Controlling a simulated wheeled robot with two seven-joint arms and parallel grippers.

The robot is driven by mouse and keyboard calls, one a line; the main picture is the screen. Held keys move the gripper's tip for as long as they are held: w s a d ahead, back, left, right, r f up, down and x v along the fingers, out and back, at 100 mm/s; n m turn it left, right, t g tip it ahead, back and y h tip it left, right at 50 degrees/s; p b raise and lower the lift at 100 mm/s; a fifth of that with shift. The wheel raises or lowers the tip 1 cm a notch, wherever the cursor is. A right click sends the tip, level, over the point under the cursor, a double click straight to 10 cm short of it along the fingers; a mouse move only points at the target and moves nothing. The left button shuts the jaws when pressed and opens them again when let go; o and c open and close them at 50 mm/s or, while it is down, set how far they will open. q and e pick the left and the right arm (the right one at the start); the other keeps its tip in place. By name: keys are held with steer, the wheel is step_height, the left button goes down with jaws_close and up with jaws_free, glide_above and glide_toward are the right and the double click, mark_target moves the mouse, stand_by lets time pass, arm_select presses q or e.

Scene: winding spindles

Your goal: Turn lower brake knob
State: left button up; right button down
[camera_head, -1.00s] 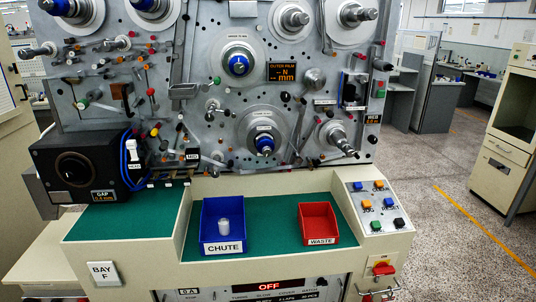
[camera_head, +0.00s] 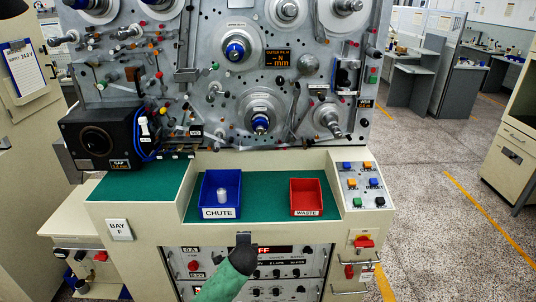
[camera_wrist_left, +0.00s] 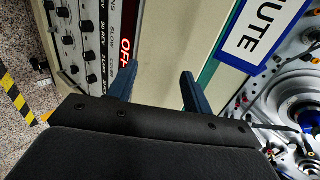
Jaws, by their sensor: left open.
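The lower brake knob appears to be the blue knob (camera_head: 260,122) at the centre of the lower silver disc on the upright machine panel. A similar blue knob (camera_head: 235,49) sits on the disc above it. A blue knob also shows at the right edge of the left wrist view (camera_wrist_left: 302,112), probably the lower one. My left gripper (camera_head: 243,240), on a green arm, is low in front of the machine's front display, well below the lower knob. In the left wrist view its two fingers (camera_wrist_left: 160,80) are apart and empty. My right gripper is out of view.
A blue CHUTE bin (camera_head: 207,211) holding a white cylinder and a red WASTE bin (camera_head: 308,212) stand on the green worktop (camera_head: 262,205). A black GAP box (camera_head: 95,140) is at the left. A button panel (camera_head: 362,187) is at the right. Pegs and rollers crowd the panel.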

arm_select(q)
steer(key=w+d+r+m+t, duration=0.3)
steer(key=w+r+m, duration=0.45)
steer(key=r, duration=0.65)
steer(key=m+t+p, duration=0.2)
steer(key=m+t, duration=0.2)
steer(key=m, duration=0.2)
glide_toward(260, 132)
steer(key=w, duration=0.4)
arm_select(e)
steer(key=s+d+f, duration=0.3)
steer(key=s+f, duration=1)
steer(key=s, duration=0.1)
arm_select(q)
steer(key=w+p, duration=0.3)
steer(key=w, duration=0.2)
steer(key=shift+w+r, duration=0.1)
steer(key=shift+w, duration=0.7)
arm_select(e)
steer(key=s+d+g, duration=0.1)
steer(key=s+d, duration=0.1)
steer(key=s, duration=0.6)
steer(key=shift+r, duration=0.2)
